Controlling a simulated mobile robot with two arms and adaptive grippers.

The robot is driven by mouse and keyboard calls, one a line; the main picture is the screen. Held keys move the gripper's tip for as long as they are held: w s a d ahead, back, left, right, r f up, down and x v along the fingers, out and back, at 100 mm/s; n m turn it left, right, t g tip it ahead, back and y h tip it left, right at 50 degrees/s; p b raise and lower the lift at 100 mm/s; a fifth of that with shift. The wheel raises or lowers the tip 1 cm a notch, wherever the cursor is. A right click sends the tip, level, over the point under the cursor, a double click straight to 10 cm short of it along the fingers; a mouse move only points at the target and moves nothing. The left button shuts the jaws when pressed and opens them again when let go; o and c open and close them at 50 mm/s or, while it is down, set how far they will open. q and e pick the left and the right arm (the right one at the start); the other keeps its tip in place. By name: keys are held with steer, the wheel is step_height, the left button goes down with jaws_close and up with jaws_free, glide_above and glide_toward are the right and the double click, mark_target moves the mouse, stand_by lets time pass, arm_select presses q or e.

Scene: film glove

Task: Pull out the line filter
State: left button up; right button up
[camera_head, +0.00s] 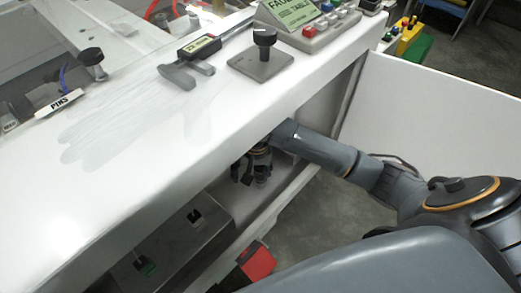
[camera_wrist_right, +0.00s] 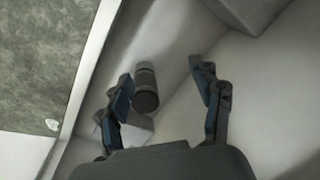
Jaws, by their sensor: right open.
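A dark grey cylinder (camera_wrist_right: 146,88), which looks like the line filter, is in the right wrist view. It has a lighter band and stands against a pale surface inside the recess under the white counter. My right gripper (camera_wrist_right: 162,74) is open, with its two fingers apart on either side of the cylinder. The cylinder lies closer to the left finger in that view, and I cannot tell whether they touch. In the head view my right gripper (camera_head: 254,171) reaches under the counter edge, and the cylinder cannot be told apart from it there. My left gripper is not in view.
The white counter (camera_head: 120,150) overhangs the recess. A red block (camera_head: 257,262) is low in front. A white panel (camera_head: 440,105) stands at right.

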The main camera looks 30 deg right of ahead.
mark_target(261, 172)
steer(key=w+d+r+m, duration=0.2)
steer(key=d, duration=0.1)
steer(key=w+d+r+m+h, duration=0.1)
steer(key=d, duration=0.1)
steer(key=shift+r+g, duration=0.25)
steer(key=shift+g, duration=0.15)
step_height(261, 172, down, 12)
steer(key=shift+w+r+b, duration=0.1)
steer(key=shift+b, duration=0.3)
steer(key=c, duration=1.3)
steer(key=shift+w+r+p, duration=0.15)
steer(key=shift+r+p, duration=0.4)
steer(key=shift+p, duration=0.45)
steer(key=shift+f, duration=0.1)
